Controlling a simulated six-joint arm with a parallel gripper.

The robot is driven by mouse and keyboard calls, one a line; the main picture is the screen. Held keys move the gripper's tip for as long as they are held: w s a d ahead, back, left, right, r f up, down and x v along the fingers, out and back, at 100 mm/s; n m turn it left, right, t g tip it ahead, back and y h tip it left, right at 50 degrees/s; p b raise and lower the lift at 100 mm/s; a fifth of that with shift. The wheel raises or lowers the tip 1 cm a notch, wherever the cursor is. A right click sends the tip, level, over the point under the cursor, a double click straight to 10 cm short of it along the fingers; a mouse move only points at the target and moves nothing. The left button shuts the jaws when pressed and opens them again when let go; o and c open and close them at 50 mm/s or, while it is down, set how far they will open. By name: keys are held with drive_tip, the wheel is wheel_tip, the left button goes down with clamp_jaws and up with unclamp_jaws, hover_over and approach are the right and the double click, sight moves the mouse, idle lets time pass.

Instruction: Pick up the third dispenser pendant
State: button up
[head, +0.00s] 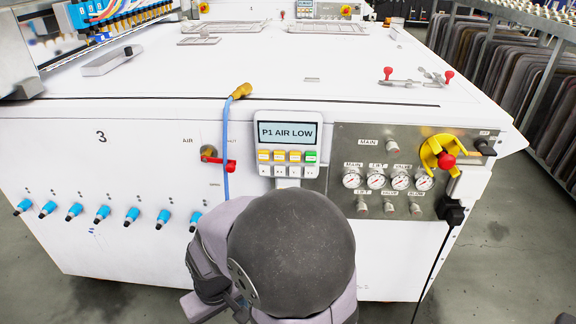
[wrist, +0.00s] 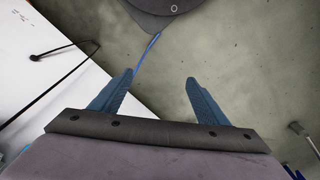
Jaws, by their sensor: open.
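The pendant (head: 287,143) is a pale grey handset with a screen reading "P1 AIR LOW" and rows of yellow and green buttons. In the head view it is upright against the front of the white machine marked 3 (head: 101,137). The pendant does not show in the wrist view. My gripper (wrist: 159,77) is open in the wrist view, its two blue-grey fingers apart with nothing between them, above grey floor. In the head view the fingers are hidden by my arm.
A blue hose (head: 226,145) hangs left of the pendant, beside a red-handled valve (head: 217,159). A gauge panel (head: 400,205) with a yellow-and-red switch (head: 440,154) is on the right. A black cable (head: 430,275) hangs there. Blue fittings (head: 132,215) line the lower left.

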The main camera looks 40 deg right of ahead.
drive_tip(key=w+d+r+m+t+h+p, duration=0.1)
drive_tip(key=w+d+r+m+t+p, duration=0.15)
drive_tip(key=w+p, duration=0.95)
drive_tip(key=w+d+r+m+t+h+p, duration=0.1)
drive_tip(key=w+d+r+m+t+p, duration=0.35)
drive_tip(key=p, duration=1.35)
drive_tip(key=m+t+h+p, duration=0.1)
drive_tip(key=t+h+p, duration=0.4)
drive_tip(key=h+p, duration=0.85)
approach(288, 173)
wheel_tip(288, 173, down, 3)
drive_tip(key=d+y+p, duration=0.1)
drive_tip(key=y+p, duration=0.1)
drive_tip(key=y, duration=0.1)
drive_tip(key=b+x, duration=0.6)
drive_tip(key=x, duration=0.1)
drive_tip(key=shift+d+b, duration=0.3)
drive_tip(key=shift+b, duration=0.1)
drive_tip(key=shift+w+r+h, duration=0.1)
drive_tip(key=shift+w+h, duration=0.05)
drive_tip(key=shift+h, duration=0.1)
